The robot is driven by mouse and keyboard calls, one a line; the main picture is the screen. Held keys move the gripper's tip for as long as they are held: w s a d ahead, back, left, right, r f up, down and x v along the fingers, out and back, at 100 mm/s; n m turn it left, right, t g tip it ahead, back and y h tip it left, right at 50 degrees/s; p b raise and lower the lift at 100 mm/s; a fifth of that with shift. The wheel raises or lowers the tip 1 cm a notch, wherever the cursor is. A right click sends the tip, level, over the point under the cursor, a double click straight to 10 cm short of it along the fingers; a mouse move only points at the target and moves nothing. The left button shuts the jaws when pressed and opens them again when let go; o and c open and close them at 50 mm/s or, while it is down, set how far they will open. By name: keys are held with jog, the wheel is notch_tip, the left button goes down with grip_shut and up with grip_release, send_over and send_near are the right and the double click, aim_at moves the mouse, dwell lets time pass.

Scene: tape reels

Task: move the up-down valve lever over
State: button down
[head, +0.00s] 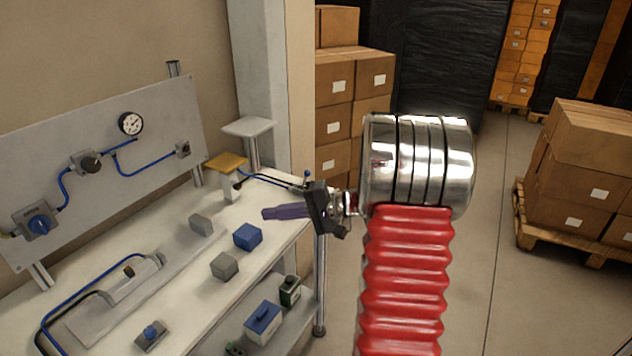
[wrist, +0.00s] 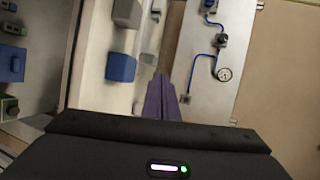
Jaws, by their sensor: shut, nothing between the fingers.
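My gripper (head: 264,213) has purple fingers, shut with nothing between them. It points left over the right part of the bench, apart from the panel; in the wrist view its fingers (wrist: 160,82) point up the picture. On the grey panel (head: 120,175) are a valve-like fitting with a blue handle (head: 40,224), at lower left, and a dark knob (head: 90,163) higher up. A small fitting with a blue top (head: 151,332) is on the bench. I cannot tell which of these is the up-down valve lever.
The bench (head: 180,255) holds grey blocks (head: 224,266), a blue block (head: 247,236) and a yellow-topped post (head: 227,163). A round gauge (head: 131,124) and blue hoses are on the panel. Stacked cartons (head: 580,165) stand at right. Floor between is clear.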

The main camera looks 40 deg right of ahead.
jog(key=s+d+f+m+t+h, duration=0.1)
jog(key=d+f+m+t+h, duration=0.2)
jog(key=d, duration=0.9)
jog(key=s+d+f+m+t+h, duration=0.2)
jog(key=d+f+m+t+h, duration=0.1)
jog(key=d, duration=1)
jog(key=shift+s+d+f+m+t+h, duration=0.25)
jog(key=shift+f+t+h, duration=0.35)
jog(key=shift+t, duration=0.5)
jog(key=shift+w, duration=0.1)
jog(key=w, duration=0.4)
jog(key=w+a+r, duration=0.1)
jog(key=w, duration=0.4)
jog(key=w+a+r, duration=0.1)
jog(key=w, duration=0.3)
jog(key=shift+w+a, duration=0.1)
jog(key=shift+w, duration=0.25)
